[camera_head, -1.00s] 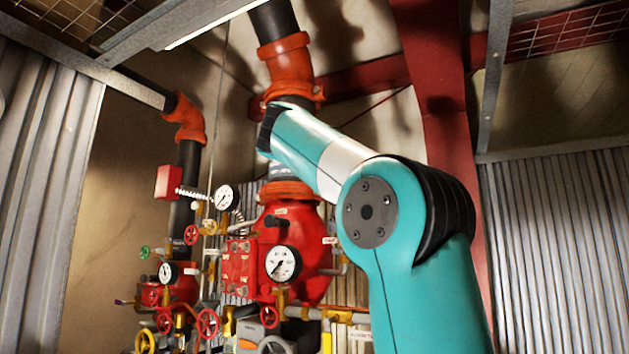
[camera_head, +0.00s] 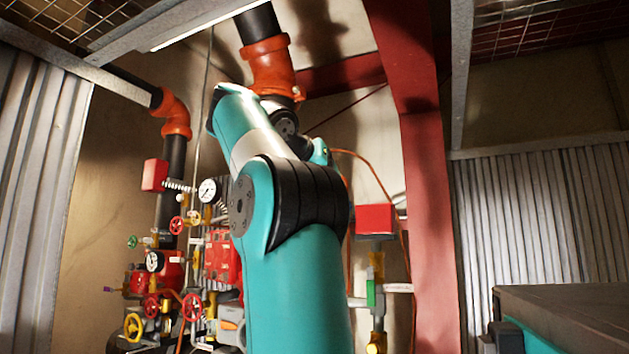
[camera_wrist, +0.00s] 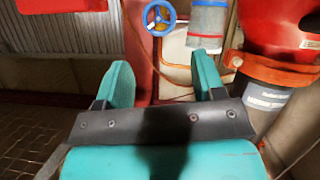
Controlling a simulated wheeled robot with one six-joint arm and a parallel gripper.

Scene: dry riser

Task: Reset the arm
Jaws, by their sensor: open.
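My gripper (camera_wrist: 160,85) shows in the wrist view with its two teal fingers apart and nothing between them. Beyond the fingers are a wall and pipework, with a blue handwheel (camera_wrist: 159,17) and a grey cylinder with a red band (camera_wrist: 207,25) past the fingertips. In the head view my teal arm rises through the middle, bent at a black joint, with its upper part leaning up and left. My gripper is not clearly visible in the head view; the arm hides much of what is behind it.
Red valve equipment with gauges (camera_head: 208,190) and handwheels (camera_head: 134,326) stands left of my arm. A dark pipe with an orange coupling (camera_head: 270,67) rises behind it. A red box (camera_head: 375,220) and a red column (camera_head: 430,230) are to the right. A dark-topped surface (camera_head: 570,310) is at lower right.

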